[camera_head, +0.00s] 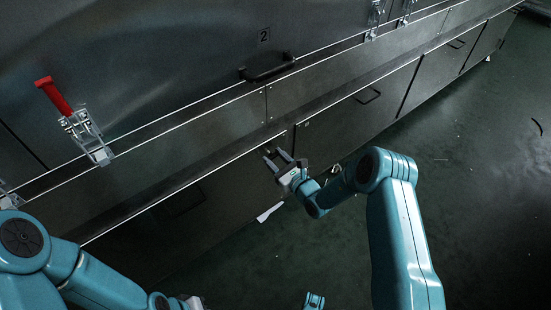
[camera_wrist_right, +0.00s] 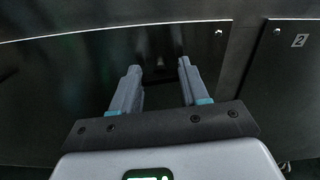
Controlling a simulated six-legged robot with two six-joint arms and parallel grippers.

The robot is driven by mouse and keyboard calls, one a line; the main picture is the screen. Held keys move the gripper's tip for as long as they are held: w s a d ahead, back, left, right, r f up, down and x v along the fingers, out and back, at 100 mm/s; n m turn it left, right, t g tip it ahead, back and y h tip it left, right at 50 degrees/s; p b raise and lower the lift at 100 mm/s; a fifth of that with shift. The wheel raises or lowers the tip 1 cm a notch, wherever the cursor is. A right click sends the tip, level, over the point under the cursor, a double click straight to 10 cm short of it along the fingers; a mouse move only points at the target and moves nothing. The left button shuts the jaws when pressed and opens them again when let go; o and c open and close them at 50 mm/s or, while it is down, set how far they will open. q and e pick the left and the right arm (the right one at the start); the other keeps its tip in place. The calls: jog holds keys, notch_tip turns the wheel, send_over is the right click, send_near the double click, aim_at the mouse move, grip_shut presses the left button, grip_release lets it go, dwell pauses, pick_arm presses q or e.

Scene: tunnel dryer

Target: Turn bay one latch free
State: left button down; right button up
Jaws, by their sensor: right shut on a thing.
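A latch (camera_head: 84,128), a metal toggle clamp with a red handle (camera_head: 52,95), is on the dark dryer wall at the left in the head view. Its handle stands up, tilted to the left. No number for its bay shows. My right gripper (camera_head: 279,158) is at the lower panels, well to the right of and below this latch. In the right wrist view, its fingers (camera_wrist_right: 158,80) stand apart with a dark thing (camera_wrist_right: 158,73) between them, too dark to make out. My left arm comes in at the bottom left; its fingers are out of view.
More clamps (camera_head: 373,20) are at the top right. Lower panels (camera_head: 360,100) run along the dryer's base. The dark green floor (camera_head: 480,170) at the right is mostly clear.

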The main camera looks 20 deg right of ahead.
jog(key=n, duration=0.8)
jog(key=shift+a+f+n, duration=0.1)
jog(key=shift+n, duration=0.3)
jog(key=shift+f+n+p, duration=0.1)
jog(key=shift+n+p, duration=0.3)
jog(key=shift+n, duration=3.4)
jog(key=o, duration=1.1)
jog(key=shift+c, duration=0.2)
jog(key=shift+s, duration=0.1)
jog(key=p+v, duration=0.3)
jog(key=v, duration=1.3)
